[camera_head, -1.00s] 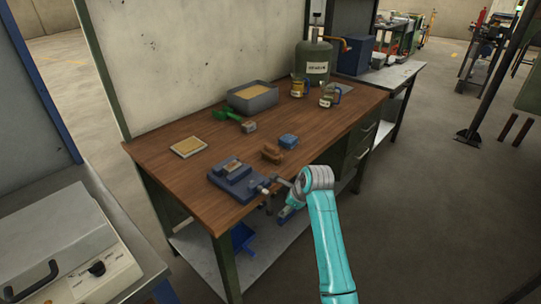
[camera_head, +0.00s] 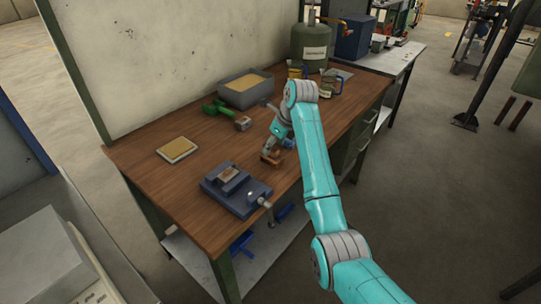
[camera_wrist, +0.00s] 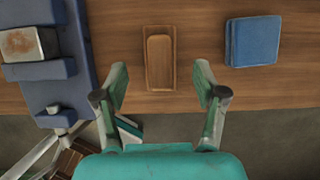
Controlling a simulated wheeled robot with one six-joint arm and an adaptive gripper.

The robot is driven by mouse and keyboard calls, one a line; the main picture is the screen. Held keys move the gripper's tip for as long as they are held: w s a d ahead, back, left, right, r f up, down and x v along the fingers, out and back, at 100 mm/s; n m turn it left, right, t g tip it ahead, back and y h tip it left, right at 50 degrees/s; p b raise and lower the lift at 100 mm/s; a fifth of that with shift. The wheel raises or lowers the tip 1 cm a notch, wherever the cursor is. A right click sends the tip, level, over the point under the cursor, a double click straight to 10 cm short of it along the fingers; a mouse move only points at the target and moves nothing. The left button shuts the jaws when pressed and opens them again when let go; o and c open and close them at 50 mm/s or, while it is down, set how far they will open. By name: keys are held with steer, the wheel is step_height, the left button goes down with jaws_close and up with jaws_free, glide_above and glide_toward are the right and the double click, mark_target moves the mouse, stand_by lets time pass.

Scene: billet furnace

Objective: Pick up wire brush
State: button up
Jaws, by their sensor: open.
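The wire brush (camera_wrist: 159,58) is a brown wooden block lying flat on the wooden workbench, near its front edge. In the head view the brush (camera_head: 270,158) is partly hidden by my gripper (camera_head: 274,149), which hangs over it. In the wrist view my gripper (camera_wrist: 160,80) is open and empty. Its two fingers stand apart, one to each side of the near end of the brush. No contact with the brush shows, and the bristles cannot be seen.
A blue vise (camera_head: 237,190) stands left of the brush, and a blue block (camera_wrist: 254,41) lies close on its right. A grey tray (camera_head: 246,92), a green-handled tool (camera_head: 216,107) and a tan pad (camera_head: 177,149) lie farther back. The workbench (camera_head: 150,180) has bare wood at the left.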

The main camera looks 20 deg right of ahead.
steer(key=shift+x, duration=3.25)
steer(key=shift+s, duration=0.1)
steer(key=c, duration=1.3)
